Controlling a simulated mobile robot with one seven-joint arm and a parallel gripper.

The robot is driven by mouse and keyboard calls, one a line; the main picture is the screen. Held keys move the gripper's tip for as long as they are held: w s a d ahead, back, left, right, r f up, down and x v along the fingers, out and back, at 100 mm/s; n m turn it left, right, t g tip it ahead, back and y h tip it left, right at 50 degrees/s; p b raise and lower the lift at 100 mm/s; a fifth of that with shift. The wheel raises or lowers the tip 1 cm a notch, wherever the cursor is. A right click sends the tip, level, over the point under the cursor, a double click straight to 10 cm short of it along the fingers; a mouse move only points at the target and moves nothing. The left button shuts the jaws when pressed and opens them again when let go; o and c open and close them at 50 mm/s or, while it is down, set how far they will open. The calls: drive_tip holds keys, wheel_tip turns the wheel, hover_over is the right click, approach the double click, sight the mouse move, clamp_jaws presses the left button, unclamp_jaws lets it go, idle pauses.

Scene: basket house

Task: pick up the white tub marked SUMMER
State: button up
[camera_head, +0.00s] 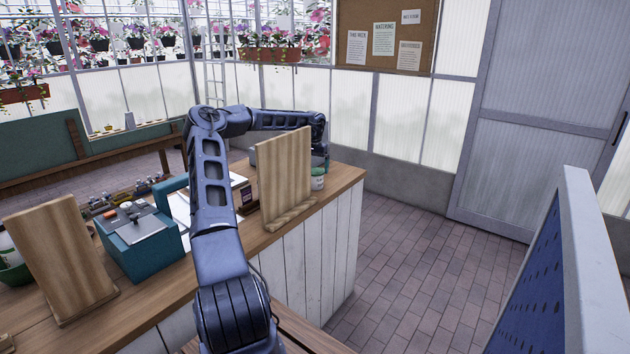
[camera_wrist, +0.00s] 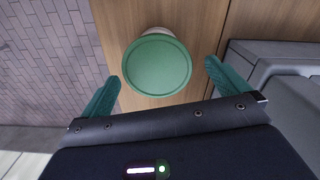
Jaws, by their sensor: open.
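A white tub with a green lid (camera_wrist: 156,66) stands upright on the wooden counter in the wrist view, seen from above. Its side marking is not readable. In the head view a small white tub with a green top (camera_head: 318,178) stands near the counter's far right end, partly hidden by a wooden board. My gripper (camera_wrist: 160,88) is open, with one green finger to each side of the lid in the wrist view. The lid lies between and slightly beyond the fingertips, and no contact shows. In the head view the gripper is mostly hidden behind the board.
An upright wooden board (camera_head: 284,180) stands beside the tub on the counter (camera_head: 345,176). Another board (camera_head: 62,262) and a teal box (camera_head: 140,240) stand nearer left. A grey object (camera_wrist: 270,85) sits right of the tub. Brick floor (camera_wrist: 45,60) lies beyond the counter edge.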

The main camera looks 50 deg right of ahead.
sight(315, 171)
drive_tip(key=shift+s+d+f, duration=0.1)
drive_tip(key=shift+s+f, duration=0.05)
drive_tip(key=shift+f, duration=2.4)
drive_tip(key=c, duration=1.2)
drive_tip(key=shift+r, duration=0.1)
